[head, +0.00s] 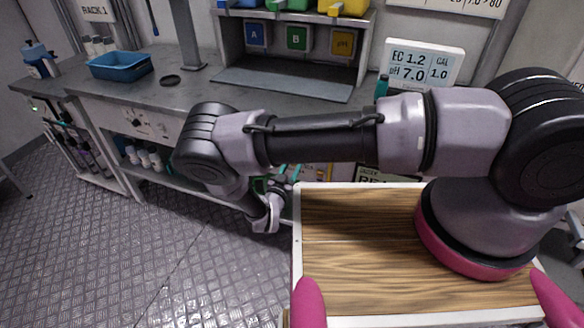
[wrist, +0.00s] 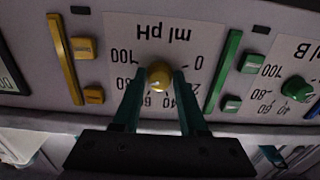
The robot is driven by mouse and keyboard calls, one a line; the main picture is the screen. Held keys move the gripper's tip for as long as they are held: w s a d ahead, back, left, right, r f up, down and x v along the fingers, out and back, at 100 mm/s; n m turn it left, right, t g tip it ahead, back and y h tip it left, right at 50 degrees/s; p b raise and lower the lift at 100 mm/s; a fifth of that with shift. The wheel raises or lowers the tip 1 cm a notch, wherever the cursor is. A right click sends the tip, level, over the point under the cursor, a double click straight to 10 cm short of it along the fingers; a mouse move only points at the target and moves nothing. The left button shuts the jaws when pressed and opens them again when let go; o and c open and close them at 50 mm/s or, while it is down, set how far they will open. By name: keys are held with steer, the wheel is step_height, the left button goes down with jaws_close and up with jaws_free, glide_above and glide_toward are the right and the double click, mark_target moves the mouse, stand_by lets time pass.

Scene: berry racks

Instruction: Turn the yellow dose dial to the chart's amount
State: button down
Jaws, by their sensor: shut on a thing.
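The yellow dose dial (wrist: 159,76) is a round knob on a panel marked "ml pH", which reads upside down in the wrist view. Its scale runs from 0 to 100; the fingers cover part of it. My gripper (wrist: 160,73) has a teal finger on either side of the dial and is shut on it. I cannot tell which number the dial points to. In the head view my arm hides the dial. A white chart (head: 445,8) at the top right is cut off; "7.0 >80" shows at its edge. A display (head: 423,65) reads EC 1.2, pH 7.0, CAL 1.0.
A green dial (wrist: 297,88) sits on a neighbouring "B" panel. Green (wrist: 224,72) and yellow (wrist: 65,58) bars stand beside the pH scale, with small buttons near. The bench (head: 250,112) holds a blue tray (head: 120,66). The floor at the left is clear.

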steer(key=shift+f, duration=0.1)
steer(key=shift+c, duration=2.3)
jaws_free()
steer(key=v, duration=1)
steer(key=shift+s, duration=0.4)
steer(key=shift+a, duration=0.15)
